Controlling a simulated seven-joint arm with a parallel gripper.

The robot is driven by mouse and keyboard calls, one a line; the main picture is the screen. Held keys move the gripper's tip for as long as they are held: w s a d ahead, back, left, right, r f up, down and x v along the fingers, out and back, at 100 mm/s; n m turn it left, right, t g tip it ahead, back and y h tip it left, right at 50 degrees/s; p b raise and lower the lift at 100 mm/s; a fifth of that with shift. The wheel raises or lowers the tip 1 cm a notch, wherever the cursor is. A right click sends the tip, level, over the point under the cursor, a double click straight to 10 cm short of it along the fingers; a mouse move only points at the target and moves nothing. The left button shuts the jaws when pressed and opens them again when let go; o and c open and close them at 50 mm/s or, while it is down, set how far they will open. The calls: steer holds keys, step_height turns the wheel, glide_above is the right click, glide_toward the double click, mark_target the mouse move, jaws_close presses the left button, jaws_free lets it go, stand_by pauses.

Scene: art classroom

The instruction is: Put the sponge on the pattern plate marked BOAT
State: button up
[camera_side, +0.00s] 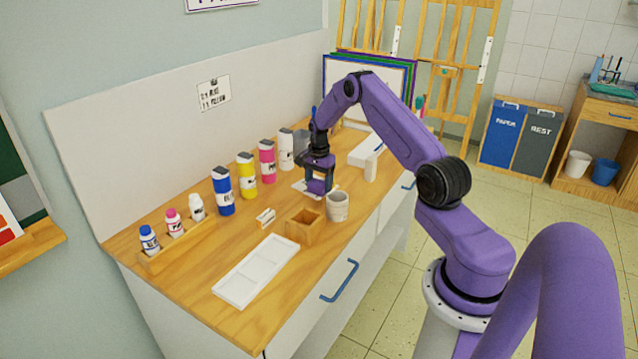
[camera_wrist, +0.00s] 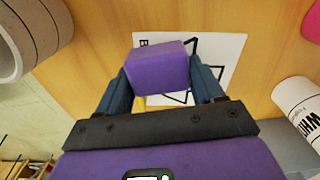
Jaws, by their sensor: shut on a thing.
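My gripper (camera_side: 317,177) points down over the back part of the table. It is shut on a purple block, the sponge (camera_wrist: 160,70), which sits between both fingers in the wrist view. The sponge also shows below the fingers in the side view (camera_side: 316,187). A white pattern plate (camera_wrist: 228,52) with black lines lies under the sponge. A letter like B shows at its upper left corner; the rest of its marking is hidden by the sponge. I cannot tell whether the sponge touches the plate or is just above it.
A pale grey cup (camera_side: 338,207) and an open wooden box (camera_side: 305,226) stand close by, toward the front. Large paint bottles (camera_side: 246,176) line the wall side; a white one (camera_wrist: 300,103) is near the plate. A white tray (camera_side: 254,271) lies nearer the camera.

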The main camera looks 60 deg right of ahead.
mark_target(319, 181)
steer(key=shift+f, duration=0.15)
steer(key=o, duration=1)
step_height(319, 181, up, 12)
steer(key=w+a+r+n, duration=0.1)
steer(key=a+r+n, duration=0.2)
steer(key=a, duration=0.5)
steer(key=a+r+n, duration=0.3)
steer(key=a, duration=0.4)
steer(key=s+a+r+n, duration=0.2)
steer(key=s+a+n, duration=0.2)
steer(key=a, duration=0.4)
steer(key=s+a+r+n, duration=0.2)
steer(key=s+a+n, duration=0.15)
steer(key=a, duration=0.45)
steer(key=s+a+r+n, duration=0.2)
steer(key=s+a+n, duration=0.6)
steer(key=s, duration=0.5)
steer(key=s+n, duration=0.9)
steer(key=s, duration=0.6)
steer(key=shift+s+d+f, duration=0.25)
steer(key=shift+s+f, duration=0.1)
steer(key=shift+f, duration=0.05)
